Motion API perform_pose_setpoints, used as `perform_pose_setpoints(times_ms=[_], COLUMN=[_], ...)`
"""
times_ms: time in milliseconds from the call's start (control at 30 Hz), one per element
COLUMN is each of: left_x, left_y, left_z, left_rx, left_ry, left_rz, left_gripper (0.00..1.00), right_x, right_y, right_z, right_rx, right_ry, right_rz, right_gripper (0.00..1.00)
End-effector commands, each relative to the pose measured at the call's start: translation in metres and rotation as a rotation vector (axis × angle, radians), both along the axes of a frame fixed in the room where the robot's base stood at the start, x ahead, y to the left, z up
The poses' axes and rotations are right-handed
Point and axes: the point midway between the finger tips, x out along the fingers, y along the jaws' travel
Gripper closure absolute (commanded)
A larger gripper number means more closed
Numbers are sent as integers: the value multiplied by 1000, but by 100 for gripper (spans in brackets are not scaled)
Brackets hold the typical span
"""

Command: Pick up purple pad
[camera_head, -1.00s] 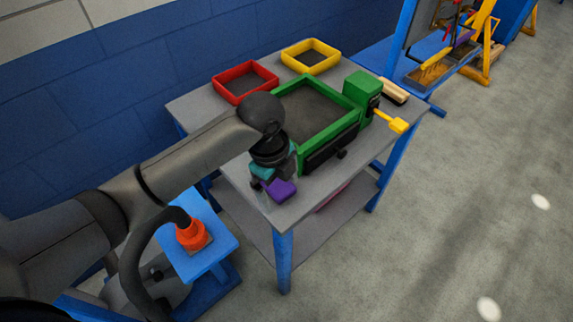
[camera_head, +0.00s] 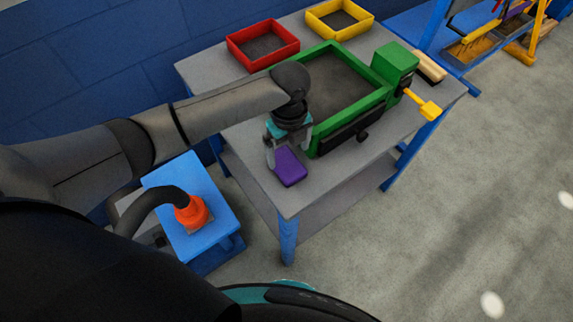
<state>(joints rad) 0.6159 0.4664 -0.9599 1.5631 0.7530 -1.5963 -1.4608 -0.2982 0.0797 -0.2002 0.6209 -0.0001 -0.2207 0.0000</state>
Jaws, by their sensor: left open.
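The purple pad (camera_head: 289,168) lies flat on the grey table top (camera_head: 345,172) near its front left corner, in front of the green-framed tray. My left gripper (camera_head: 285,158) points down over the back end of the pad. Its jaws are open, with one finger close beside the pad's left edge. The other finger is mostly hidden, and I cannot tell whether either touches the pad. My right gripper is not in view.
A green-framed tray (camera_head: 318,138) with a green block and yellow handle (camera_head: 423,104) stands right of the gripper. A red tray (camera_head: 288,48) and yellow tray (camera_head: 366,19) sit behind. A blue stand (camera_head: 216,233) holds an orange-red object (camera_head: 191,213). Bare table lies right of the pad.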

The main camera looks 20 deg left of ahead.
Motion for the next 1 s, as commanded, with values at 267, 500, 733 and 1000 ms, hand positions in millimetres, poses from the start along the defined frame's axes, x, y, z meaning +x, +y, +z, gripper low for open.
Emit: perform_pose_setpoints(times_ms=[267,500,733,1000], left_x=[-2,-1,-1,-1], left_y=[5,5,5,5], left_z=[-37,-53,-52,-52], left_rx=[1,0,0,1], left_ry=[2,-1,-1,-1], left_rz=[2,0,0,1], left_gripper=[0,0,7,37], right_x=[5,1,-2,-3], right_y=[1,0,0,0], right_z=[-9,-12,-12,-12], right_rx=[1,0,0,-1], right_ry=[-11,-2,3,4], right_rz=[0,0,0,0], right_gripper=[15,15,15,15])
